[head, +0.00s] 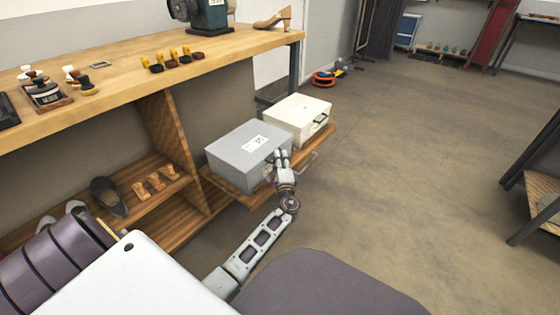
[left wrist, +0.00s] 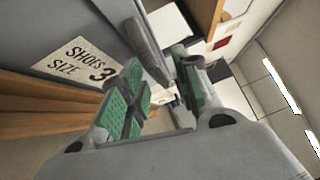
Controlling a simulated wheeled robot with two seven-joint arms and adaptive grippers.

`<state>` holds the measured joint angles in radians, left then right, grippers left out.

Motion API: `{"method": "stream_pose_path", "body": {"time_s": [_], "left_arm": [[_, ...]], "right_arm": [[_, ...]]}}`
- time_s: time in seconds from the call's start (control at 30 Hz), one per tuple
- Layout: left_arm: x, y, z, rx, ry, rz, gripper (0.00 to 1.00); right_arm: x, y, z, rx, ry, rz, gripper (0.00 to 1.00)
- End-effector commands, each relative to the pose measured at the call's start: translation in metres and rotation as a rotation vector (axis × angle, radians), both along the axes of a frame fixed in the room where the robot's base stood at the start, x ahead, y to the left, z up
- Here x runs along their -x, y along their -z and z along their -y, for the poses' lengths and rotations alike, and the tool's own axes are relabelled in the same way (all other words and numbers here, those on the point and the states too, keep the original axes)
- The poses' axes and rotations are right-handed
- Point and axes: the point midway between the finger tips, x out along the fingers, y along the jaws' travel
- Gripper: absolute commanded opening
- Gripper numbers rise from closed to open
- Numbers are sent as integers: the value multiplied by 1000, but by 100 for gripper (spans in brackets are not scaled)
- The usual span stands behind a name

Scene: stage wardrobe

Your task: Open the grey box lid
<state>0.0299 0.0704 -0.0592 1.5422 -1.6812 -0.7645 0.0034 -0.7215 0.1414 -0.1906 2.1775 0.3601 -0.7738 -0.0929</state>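The grey box (head: 232,158) stands on a wooden board in front of the bench, its lid down, with a white label on top. My left gripper (head: 281,158) is at the box's right front side, with its fingers close to the box edge. In the left wrist view, my left gripper (left wrist: 157,88) has its green-padded fingers apart. A dark grey handle (left wrist: 146,48) reaches between the fingers; whether they touch it is unclear. My right gripper is in neither view.
A cream box (head: 297,113) stands right behind the grey one on the same wooden board (head: 236,194). The workbench (head: 120,75) runs along the left, with shoes on a low shelf (head: 120,214) beneath. Open floor (head: 410,180) lies to the right.

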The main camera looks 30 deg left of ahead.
Motion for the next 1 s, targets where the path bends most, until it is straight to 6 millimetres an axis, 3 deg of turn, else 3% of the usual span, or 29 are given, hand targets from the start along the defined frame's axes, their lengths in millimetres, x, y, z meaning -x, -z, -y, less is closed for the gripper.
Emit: {"method": "stream_pose_path", "body": {"time_s": [0.17,0.43,1.0], "left_arm": [[0,0,0,0,0,0,32],[0,0,0,0,0,0,0],[0,-2,0,6,0,-1,0]], "right_arm": [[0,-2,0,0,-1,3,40],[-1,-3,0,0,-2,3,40],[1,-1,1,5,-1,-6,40]]}}
